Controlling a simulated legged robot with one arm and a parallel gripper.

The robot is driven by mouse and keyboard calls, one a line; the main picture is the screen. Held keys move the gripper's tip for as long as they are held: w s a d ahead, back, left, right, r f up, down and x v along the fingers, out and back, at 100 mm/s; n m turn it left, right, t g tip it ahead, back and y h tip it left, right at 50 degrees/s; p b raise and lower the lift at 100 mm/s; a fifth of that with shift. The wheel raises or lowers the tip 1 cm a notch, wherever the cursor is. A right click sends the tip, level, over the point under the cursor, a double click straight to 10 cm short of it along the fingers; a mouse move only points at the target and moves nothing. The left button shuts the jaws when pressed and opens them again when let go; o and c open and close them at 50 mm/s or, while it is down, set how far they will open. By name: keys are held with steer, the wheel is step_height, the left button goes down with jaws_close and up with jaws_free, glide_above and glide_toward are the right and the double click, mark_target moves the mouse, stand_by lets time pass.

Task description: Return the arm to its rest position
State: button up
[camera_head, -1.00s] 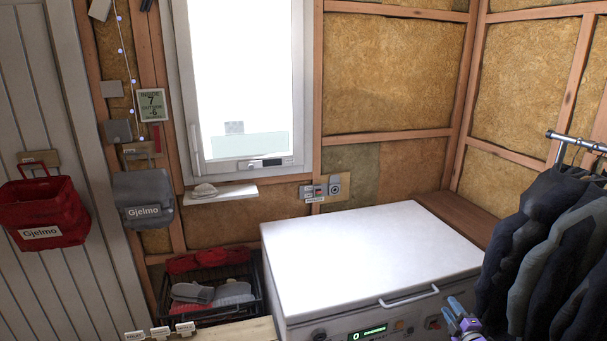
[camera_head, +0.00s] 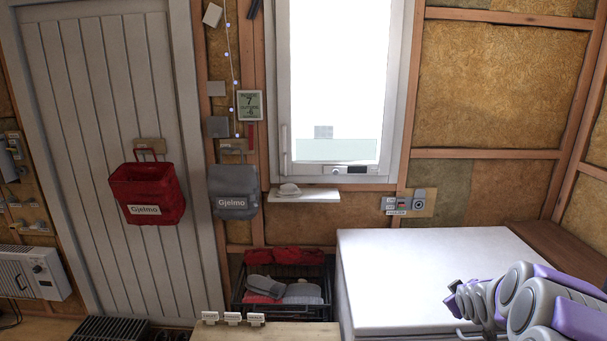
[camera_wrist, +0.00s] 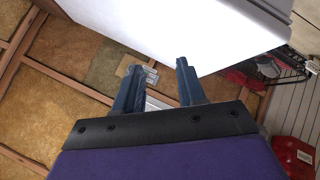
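My arm (camera_head: 540,305), grey and purple, is in the lower right of the head view, in front of the white chest freezer (camera_head: 420,255). It looks folded back toward my body. In the wrist view my gripper (camera_wrist: 157,75) shows two dark blue fingers standing apart, with nothing between them. The freezer's white lid (camera_wrist: 190,30) lies beyond the fingertips in that tilted view. The fingers are hard to make out in the head view.
A red bag (camera_head: 147,185) hangs on the grey door, with a grey bag (camera_head: 233,205) beside it. A black basket (camera_head: 285,310) of clothing stands left of the freezer. A wooden top with labels (camera_head: 265,335) is at the bottom. A wall heater (camera_head: 30,272) is at left.

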steer(key=s+a+r+m+g+y, duration=0.1)
steer(key=s+a+r+g, duration=0.15)
steer(key=s+a, duration=0.6)
steer(key=s+a+r+m+g+y, duration=0.1)
steer(key=s+a+g, duration=0.1)
steer(key=s+a, duration=0.5)
steer(key=s+a+m+g, duration=0.1)
steer(key=s+a+g, duration=0.2)
steer(key=s+a, duration=0.5)
steer(key=s+a+r+m+g+y, duration=0.1)
steer(key=s+a+g, duration=0.2)
steer(key=s, duration=1.8)
steer(key=a, duration=0.4)
steer(key=shift+s+a+r+m+y, duration=0.2)
steer(key=shift+a+r+m+y, duration=0.1)
steer(key=shift+m, duration=0.1)
